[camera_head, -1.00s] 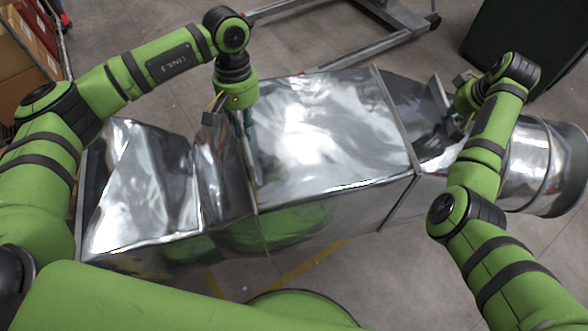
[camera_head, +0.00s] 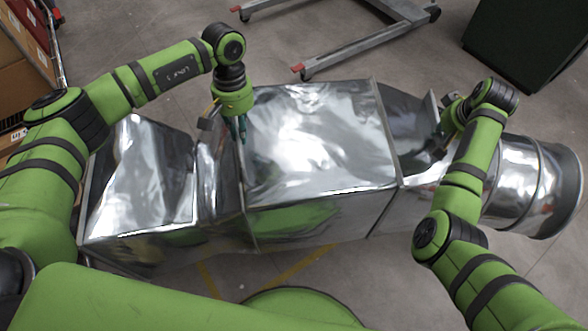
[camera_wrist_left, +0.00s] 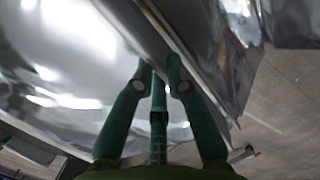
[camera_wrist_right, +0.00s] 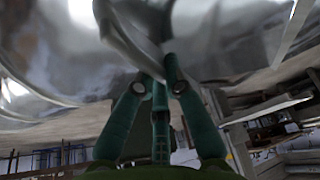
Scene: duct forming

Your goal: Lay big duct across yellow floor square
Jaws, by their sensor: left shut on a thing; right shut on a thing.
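The big duct (camera_head: 325,140) is a shiny silver metal piece lying across the head view, with a tapered section at the left and a round collar (camera_head: 540,185) at the right. My left gripper (camera_head: 241,138) is shut on a seam flange of the duct, left of its middle. In the left wrist view its green fingers (camera_wrist_left: 160,65) close at that flange. My right gripper (camera_head: 445,140) is shut on the duct near the collar; its fingers (camera_wrist_right: 160,70) meet the metal in the right wrist view. The yellow floor lines (camera_head: 300,266) show below the duct; much of the square is hidden.
A grey metal stand with legs (camera_head: 365,50) is on the floor behind the duct. A dark green box (camera_head: 530,40) stands at the back right. A rack with cardboard boxes (camera_head: 22,70) is at the far left. Grey floor shows between them.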

